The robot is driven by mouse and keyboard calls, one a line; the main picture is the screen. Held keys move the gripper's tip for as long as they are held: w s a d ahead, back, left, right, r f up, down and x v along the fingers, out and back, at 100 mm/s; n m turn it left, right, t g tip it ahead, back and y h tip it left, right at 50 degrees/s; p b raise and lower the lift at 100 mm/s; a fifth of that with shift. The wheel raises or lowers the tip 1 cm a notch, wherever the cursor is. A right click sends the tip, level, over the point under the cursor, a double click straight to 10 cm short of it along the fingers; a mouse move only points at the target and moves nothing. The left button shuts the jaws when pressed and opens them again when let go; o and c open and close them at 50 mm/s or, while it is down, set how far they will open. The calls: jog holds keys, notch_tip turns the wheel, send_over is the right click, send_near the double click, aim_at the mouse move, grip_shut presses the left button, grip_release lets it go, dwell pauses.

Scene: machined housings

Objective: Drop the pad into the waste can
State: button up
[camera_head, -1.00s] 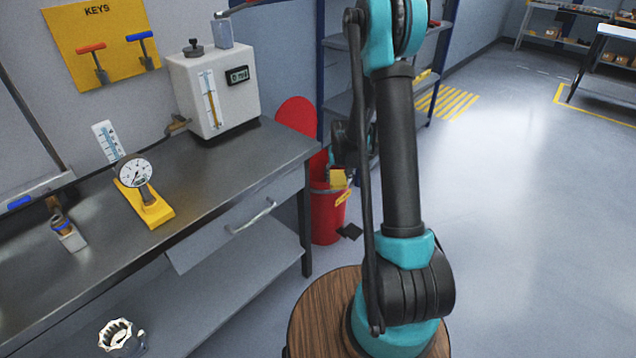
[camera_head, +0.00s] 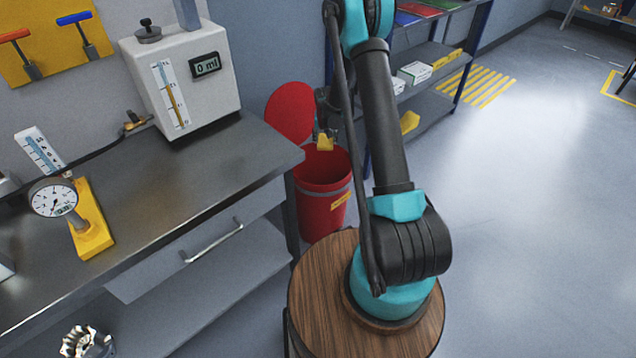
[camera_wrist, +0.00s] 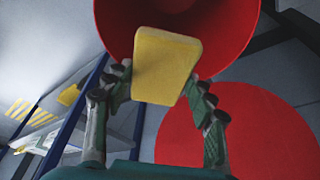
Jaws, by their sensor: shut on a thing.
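The yellow pad (camera_wrist: 163,64) is held between the two fingers of my gripper (camera_wrist: 160,92) in the wrist view. In the head view the pad (camera_head: 325,143) shows small below my gripper (camera_head: 326,130). The red waste can (camera_head: 324,200) stands on the floor beside the bench, with its round red lid (camera_head: 290,113) raised behind it. The pad appears above the can's open mouth. In the wrist view the can (camera_wrist: 225,35) opens beyond the pad and the lid (camera_wrist: 240,135) is at the lower right. The can's inside is mostly hidden.
Blue shelving (camera_head: 440,85) stands behind right of the can. The floor at right is clear.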

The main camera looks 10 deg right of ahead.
jog(key=shift+f, duration=2.9)
jog(key=o, duration=1.2)
jog(key=shift+r, duration=0.1)
jog(key=v, duration=1.2)
